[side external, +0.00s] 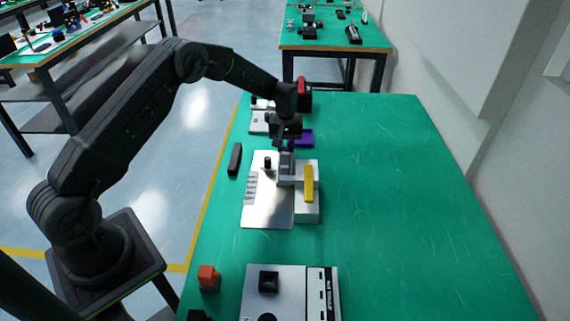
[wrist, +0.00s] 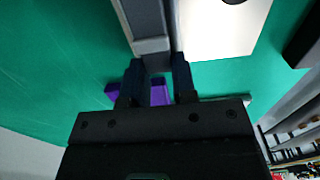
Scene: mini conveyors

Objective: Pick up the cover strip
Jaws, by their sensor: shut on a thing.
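My gripper (side external: 287,147) points down at the far end of a fixture, a silver plate (side external: 268,211) beside a pale grey block (side external: 307,213). In the wrist view its two dark fingers (wrist: 158,80) are shut on the end of a grey bar-like part (wrist: 148,20). This part looks like the cover strip, but I cannot be sure. The held grey part (side external: 287,168) also shows below my gripper in the side view, close against the fixture. I cannot tell whether it is clear of it. A yellow strip (side external: 309,184) stands on the pale block.
A black bar (side external: 235,160) lies left of the plate, and a black peg (side external: 268,163) stands on it. A purple part (side external: 304,138) lies behind my gripper. An orange part (side external: 209,278) and a grey panel (side external: 291,290) are in front. The right of the green table (side external: 420,200) is clear.

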